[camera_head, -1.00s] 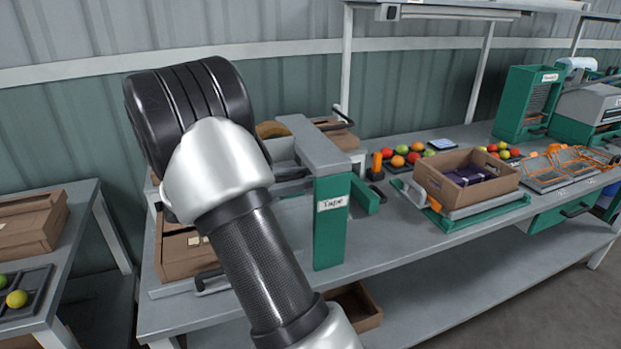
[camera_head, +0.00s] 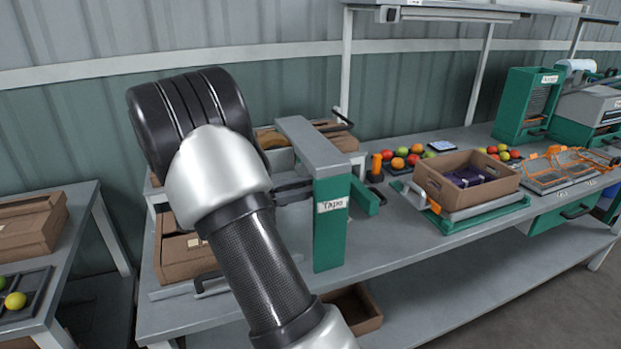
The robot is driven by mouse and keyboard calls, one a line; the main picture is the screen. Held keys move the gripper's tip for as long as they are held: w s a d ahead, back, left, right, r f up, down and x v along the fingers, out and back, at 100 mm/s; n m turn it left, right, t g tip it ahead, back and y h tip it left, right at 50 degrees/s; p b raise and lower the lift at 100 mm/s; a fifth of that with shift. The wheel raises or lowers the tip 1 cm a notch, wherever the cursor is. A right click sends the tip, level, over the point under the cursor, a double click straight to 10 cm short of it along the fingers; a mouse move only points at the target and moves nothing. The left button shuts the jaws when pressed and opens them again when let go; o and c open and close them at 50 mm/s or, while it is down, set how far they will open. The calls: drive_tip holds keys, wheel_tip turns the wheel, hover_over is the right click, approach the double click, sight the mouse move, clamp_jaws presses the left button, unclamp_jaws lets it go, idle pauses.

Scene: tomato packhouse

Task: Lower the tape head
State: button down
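The tape station has a green upright (camera_head: 331,228) with a "Tape" label and a grey beam (camera_head: 309,146) along its top. Dark bars (camera_head: 290,188) stick out on its left side and run behind my arm; most of the tape head there is hidden. A cardboard box (camera_head: 177,258) lies at the station, partly covered by my arm. My arm's black and white links stand in front of the station. My gripper does not show; the arm's own links seem to hide it.
An open cardboard box (camera_head: 447,184) with dark contents sits on a green stand to the right. Several tomatoes lie behind it. A side table (camera_head: 73,223) with a box and fruit tray stands at left. The lower shelf (camera_head: 473,284) is mostly clear.

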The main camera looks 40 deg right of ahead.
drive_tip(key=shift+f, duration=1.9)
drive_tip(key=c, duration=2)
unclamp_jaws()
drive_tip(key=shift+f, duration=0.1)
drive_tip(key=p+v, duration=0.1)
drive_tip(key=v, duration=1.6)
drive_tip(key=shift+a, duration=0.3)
